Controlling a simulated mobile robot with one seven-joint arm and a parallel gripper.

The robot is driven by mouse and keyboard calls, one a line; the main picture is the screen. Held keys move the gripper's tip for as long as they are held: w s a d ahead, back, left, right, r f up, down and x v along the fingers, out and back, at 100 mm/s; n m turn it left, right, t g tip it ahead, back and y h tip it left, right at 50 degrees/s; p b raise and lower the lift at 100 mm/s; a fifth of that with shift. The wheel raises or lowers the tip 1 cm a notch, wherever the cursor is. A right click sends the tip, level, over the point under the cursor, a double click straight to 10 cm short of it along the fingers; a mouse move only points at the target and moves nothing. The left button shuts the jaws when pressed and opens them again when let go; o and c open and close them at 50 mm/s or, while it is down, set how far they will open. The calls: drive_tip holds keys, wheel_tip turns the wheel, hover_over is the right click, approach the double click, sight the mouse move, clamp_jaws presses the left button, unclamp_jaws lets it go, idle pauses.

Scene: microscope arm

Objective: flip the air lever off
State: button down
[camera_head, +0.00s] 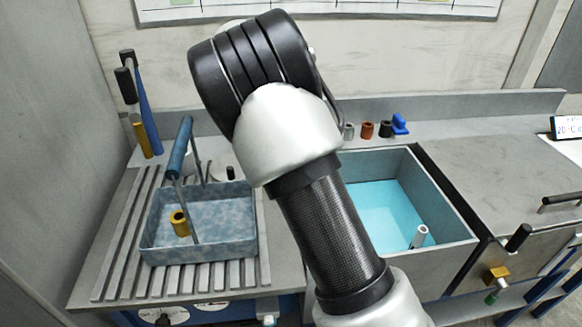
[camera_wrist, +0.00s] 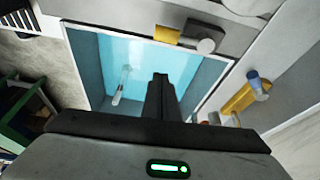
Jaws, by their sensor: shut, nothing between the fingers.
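No label marks the air lever, so I cannot tell which lever it is. A small blue lever (camera_head: 400,124) sits on the back ledge beside several small knobs. Two upright levers with black tips stand at the back left: one has a blue stem (camera_head: 146,110), the other a gold lower part (camera_head: 140,137). In the wrist view, a gold fitting with a blue end (camera_wrist: 255,84) is right of my gripper (camera_wrist: 160,82), and a gold piece with a grey cylinder (camera_wrist: 190,40) is beyond it. The gripper is shut and empty, over the basin, touching nothing visible. My arm hides it in the head view.
The basin (camera_head: 455,222) holds cyan liquid and a pale cylinder (camera_head: 419,237). A blue-grey tray (camera_head: 222,252) with a gold cylinder (camera_head: 180,223) sits on the slatted left counter. A black handle (camera_head: 519,237) and gold block (camera_head: 496,274) stick out at the front right.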

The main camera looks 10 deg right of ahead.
drive_tip(key=shift+v, duration=1.45)
drive_tip(key=s+d+r+n+t+y+p, duration=0.1)
drive_tip(key=s+d+r+n+y+p, duration=0.2)
drive_tip(key=s+r, duration=0.4)
drive_tip(key=s+d+r+n+t+y, duration=0.1)
drive_tip(key=s+d+r+n, duration=0.25)
drive_tip(key=s+r, duration=0.3)
drive_tip(key=s+r+n+t+p, duration=0.1)
drive_tip(key=s+n+t+p, duration=0.1)
drive_tip(key=s+n, duration=0.8)
drive_tip(key=s+t, duration=0.1)
drive_tip(key=s, duration=0.7)
drive_tip(key=shift+r+n+p, duration=0.3)
drive_tip(key=shift+n+p, duration=0.05)
